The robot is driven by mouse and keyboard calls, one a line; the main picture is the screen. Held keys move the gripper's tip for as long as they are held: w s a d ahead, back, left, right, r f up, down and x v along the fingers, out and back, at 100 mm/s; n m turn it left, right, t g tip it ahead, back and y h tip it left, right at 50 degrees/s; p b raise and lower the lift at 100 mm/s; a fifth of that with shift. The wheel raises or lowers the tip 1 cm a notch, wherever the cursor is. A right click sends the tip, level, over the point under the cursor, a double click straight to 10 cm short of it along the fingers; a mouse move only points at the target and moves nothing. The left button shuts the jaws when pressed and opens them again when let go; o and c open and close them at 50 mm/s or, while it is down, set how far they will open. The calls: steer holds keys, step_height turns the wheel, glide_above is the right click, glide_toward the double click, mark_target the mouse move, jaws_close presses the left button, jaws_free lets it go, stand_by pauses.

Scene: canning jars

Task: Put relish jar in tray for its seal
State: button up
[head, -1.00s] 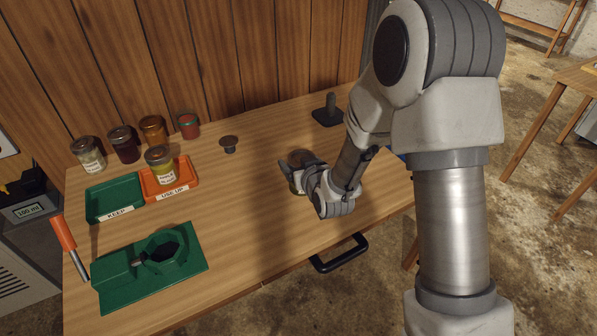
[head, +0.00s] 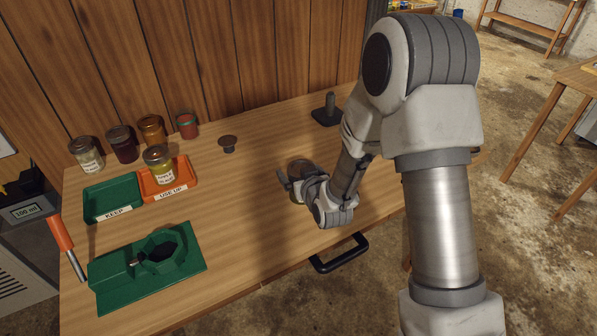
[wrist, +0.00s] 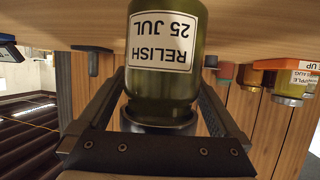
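The relish jar (wrist: 165,45) fills the middle of the wrist view, upside down there, with its label reading "RELISH 25 JUL". In the head view the jar (head: 299,167) is at the middle of the bench, partly hidden by my gripper (head: 291,186). My gripper's fingers lie along both sides of the jar and look shut on it. The jar's base is hidden, so I cannot tell whether it touches the bench. The lid is too small to read its seal. A green KEEP tray (head: 97,207) is empty. An orange USE UP tray (head: 186,178) holds a yellow-green jar (head: 157,163).
Several jars, including a dark one (head: 122,145), stand behind the trays. A green fixture (head: 110,278) and an orange-handled tool (head: 60,233) are at the front left. The bench between is clear.

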steer(key=shift+r, duration=0.15)
steer(key=shift+r+p, duration=0.15)
steer(key=shift+p, duration=0.2)
steer(key=p+v, duration=0.3)
steer(key=v, duration=0.6)
steer(key=shift+r+p, duration=0.25)
steer(key=shift+p, duration=0.05)
steer(key=p, duration=0.3)
steer(key=shift+s+d+r, duration=0.1)
steer(key=shift+s+d, duration=0.1)
steer(key=shift+s, duration=0.15)
steer(key=p+v, duration=0.1)
steer(key=p, duration=0.1)
steer(key=p+v, duration=0.1)
steer(key=p, duration=0.2)
steer(key=shift+f, duration=0.25)
